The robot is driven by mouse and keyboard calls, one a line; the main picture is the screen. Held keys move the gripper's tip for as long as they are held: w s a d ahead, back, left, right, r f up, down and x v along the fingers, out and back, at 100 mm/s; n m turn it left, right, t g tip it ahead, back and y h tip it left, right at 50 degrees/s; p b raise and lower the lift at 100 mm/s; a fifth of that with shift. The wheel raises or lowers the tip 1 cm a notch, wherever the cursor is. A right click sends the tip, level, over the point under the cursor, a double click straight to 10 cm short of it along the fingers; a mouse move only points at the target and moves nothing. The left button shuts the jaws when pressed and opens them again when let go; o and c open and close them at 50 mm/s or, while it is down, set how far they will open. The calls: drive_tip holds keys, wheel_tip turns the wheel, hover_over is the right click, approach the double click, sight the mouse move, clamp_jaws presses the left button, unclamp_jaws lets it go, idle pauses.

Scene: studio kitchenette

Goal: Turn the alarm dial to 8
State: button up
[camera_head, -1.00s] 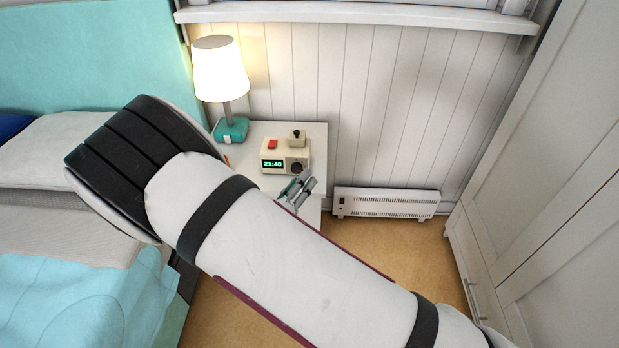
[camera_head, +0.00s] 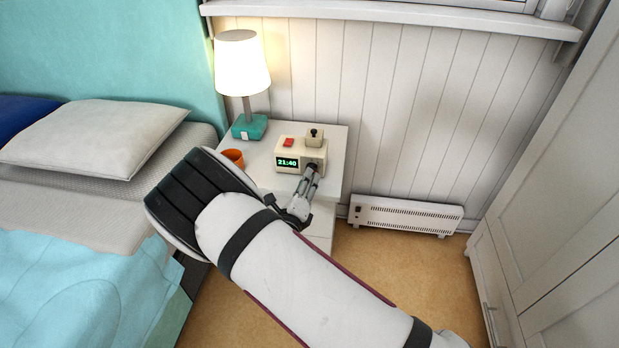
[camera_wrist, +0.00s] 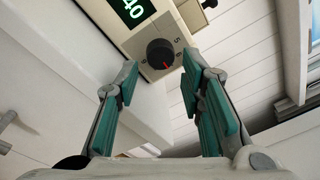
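The alarm clock (camera_head: 290,152) is a cream box on the nightstand with a green display reading 21:40 and a red button on top. Its black alarm dial (camera_wrist: 160,53) is on the front face, right of the display.
The white nightstand (camera_head: 333,150) also holds a lit lamp (camera_head: 242,65) and an orange cup (camera_head: 233,157), partly hidden by my arm. A bed with a pillow (camera_head: 95,138) is at left, a white heater (camera_head: 405,215) and wardrobe (camera_head: 560,200) at right.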

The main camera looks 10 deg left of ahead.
drive_tip(key=shift+w+d+b, duration=0.15)
drive_tip(key=shift+w, duration=0.8)
drive_tip(key=shift+w+d+b, duration=0.1)
drive_tip(key=shift+w+b, duration=0.05)
drive_tip(key=shift+w, duration=0.75)
clamp_jaws()
drive_tip(key=shift+m, duration=0.3)
drive_tip(key=m+p, duration=0.2)
drive_tip(key=m, duration=0.1)
drive_tip(key=shift+r, duration=0.1)
drive_tip(key=m+p, duration=0.1)
drive_tip(key=m, duration=0.3)
drive_tip(key=shift+m+g+y, duration=0.3)
drive_tip(key=shift+m+g, duration=0.1)
